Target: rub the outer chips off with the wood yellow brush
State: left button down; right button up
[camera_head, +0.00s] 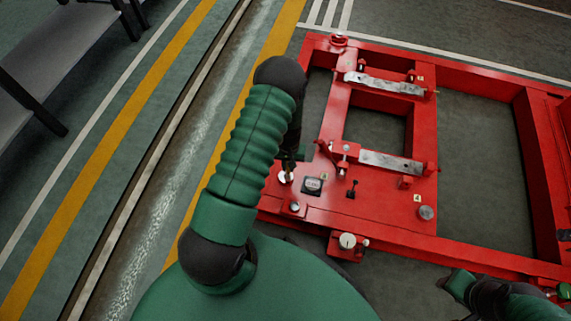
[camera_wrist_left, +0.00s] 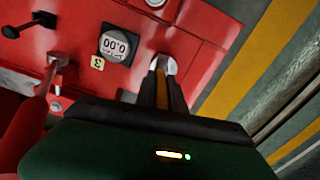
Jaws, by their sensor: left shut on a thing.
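My left gripper (camera_head: 290,165) reaches over the near left corner of the red pumpset frame (camera_head: 385,215), mostly hidden by its own arm. In the left wrist view it (camera_wrist_left: 163,85) is shut on a narrow yellow piece, apparently the wood yellow brush (camera_wrist_left: 162,92). The brush's working end is hidden or too small to make out. A pale round spot shows at the fingertips, close to the red plate; I cannot tell whether there is contact. No chips can be picked out clearly. Part of my right arm, apparently its gripper (camera_head: 453,283), shows at lower right; its jaws are unclear.
A small gauge reading 0.00 (camera_head: 313,185) sits beside my left gripper. A black lever (camera_head: 351,189) stands right of it. Two worn grey metal pads (camera_head: 385,83) lie across the frame. Round metal knobs stick up around it.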

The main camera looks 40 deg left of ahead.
pick_arm(q)
jog(key=shift+w+d, duration=0.1)
jog(key=shift+d, duration=0.1)
jog(key=shift+p, duration=1.1)
jog(key=shift+w+a, duration=0.25)
jog(key=shift+w, duration=0.3)
jog(key=shift+p, duration=0.7)
dwell(1.6)
